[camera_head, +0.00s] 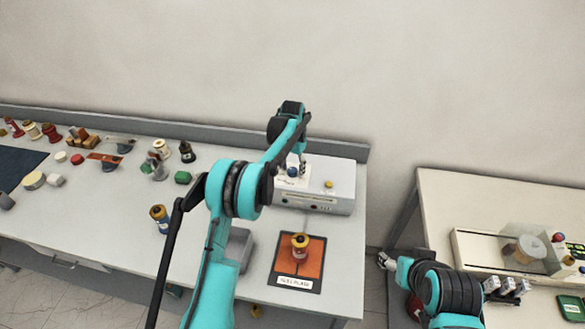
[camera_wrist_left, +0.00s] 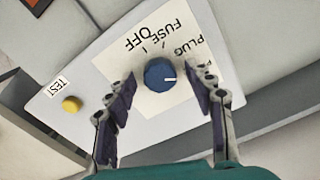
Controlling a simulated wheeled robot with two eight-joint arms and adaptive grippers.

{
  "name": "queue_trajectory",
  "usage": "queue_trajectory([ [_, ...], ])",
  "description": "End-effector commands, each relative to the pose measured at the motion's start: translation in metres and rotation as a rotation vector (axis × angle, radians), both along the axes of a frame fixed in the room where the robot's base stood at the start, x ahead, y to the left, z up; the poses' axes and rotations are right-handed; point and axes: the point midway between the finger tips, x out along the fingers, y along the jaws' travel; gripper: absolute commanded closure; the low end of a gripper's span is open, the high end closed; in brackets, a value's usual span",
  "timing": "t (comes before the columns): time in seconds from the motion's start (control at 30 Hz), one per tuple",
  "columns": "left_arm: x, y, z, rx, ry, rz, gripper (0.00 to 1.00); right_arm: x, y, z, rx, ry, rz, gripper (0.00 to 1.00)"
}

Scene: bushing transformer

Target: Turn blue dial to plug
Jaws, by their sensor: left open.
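The blue dial (camera_wrist_left: 160,74) sits on a white label panel on top of the white box (camera_head: 340,190); it also shows in the head view (camera_head: 292,171). The panel carries the words OFF, FUSE and PLUG (camera_wrist_left: 187,48), and another label partly hidden by a finger. A white mark on the dial points right in the wrist view. My left gripper (camera_wrist_left: 161,88) is open, its fingers on either side of the dial with gaps visible.
A yellow button (camera_wrist_left: 71,104) marked TEST is on the box beside the panel. In front lies an orange mat (camera_head: 284,262) with a yellow-topped part (camera_head: 300,245). Several spools and blocks are at the left. A second table (camera_head: 450,200) stands right, across a gap.

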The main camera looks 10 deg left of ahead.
Motion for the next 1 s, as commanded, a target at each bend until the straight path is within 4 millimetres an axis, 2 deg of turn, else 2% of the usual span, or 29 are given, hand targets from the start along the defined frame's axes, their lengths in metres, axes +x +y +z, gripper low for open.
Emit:
queue_trajectory([
  [0.03,0.000,0.000,0.000,0.000,0.000,0.000,0.46,0.000,0.000,0.000,0.000,0.000,0.000,0.37],
  [0.07,0.000,0.000,0.000,0.000,0.000,0.000,0.52,0.000,0.000,0.000,0.000,0.000,0.000,0.37],
  [0.23,0.000,0.000,0.000,0.000,0.000,0.000,0.96,0.000,0.000,0.000,0.000,0.000,0.000,0.37],
  [0.67,0.000,0.000,0.000,0.000,0.000,0.065,0.96,0.000,0.000,-0.003,0.000,0.000,0.000,0.37],
  [1.0,0.001,0.000,-0.001,0.000,0.000,0.309,0.96,0.000,0.000,-0.013,0.000,0.000,0.000,0.37],
])
